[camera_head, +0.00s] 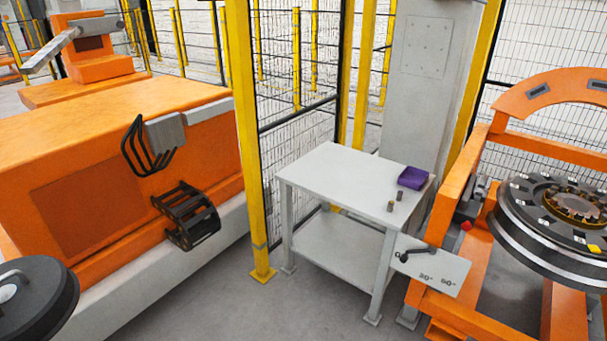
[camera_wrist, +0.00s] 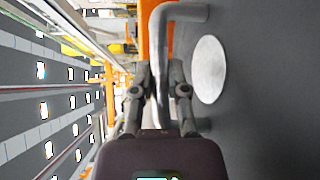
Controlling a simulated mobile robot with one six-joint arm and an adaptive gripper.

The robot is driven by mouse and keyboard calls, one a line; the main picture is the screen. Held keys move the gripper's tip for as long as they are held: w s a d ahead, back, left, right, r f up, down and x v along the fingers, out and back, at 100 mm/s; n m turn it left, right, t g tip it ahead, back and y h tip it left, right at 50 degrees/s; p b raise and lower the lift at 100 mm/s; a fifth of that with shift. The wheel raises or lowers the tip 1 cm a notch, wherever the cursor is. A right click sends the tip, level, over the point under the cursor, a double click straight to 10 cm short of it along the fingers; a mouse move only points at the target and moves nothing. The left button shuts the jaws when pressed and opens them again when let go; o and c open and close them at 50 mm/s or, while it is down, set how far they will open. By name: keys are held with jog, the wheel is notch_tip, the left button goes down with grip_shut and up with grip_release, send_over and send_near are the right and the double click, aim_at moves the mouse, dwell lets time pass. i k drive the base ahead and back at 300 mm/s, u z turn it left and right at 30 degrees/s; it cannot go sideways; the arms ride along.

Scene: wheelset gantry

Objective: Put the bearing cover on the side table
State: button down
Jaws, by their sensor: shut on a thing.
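The bearing cover (camera_head: 45,302) is a dark round disc with a curved metal handle, at the bottom left of the head view and partly cut off by the edge. In the wrist view its dark face (camera_wrist: 262,110) fills the right side, with a pale round patch on it. My gripper (camera_wrist: 160,78) is shut on the cover's bent grey handle (camera_wrist: 158,40). My gripper does not show in the head view. The side table (camera_head: 330,175) is light grey, with a lower shelf, and stands mid-view, well to the right of the cover.
A yellow post (camera_head: 246,140) stands between the orange machine (camera_head: 100,190) and the table. An orange frame (camera_head: 462,185) with a round assembly (camera_head: 528,228) stands right.

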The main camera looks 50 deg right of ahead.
aim_at(345, 180)
jog(key=z, duration=2.35)
jog(key=i, duration=1.65)
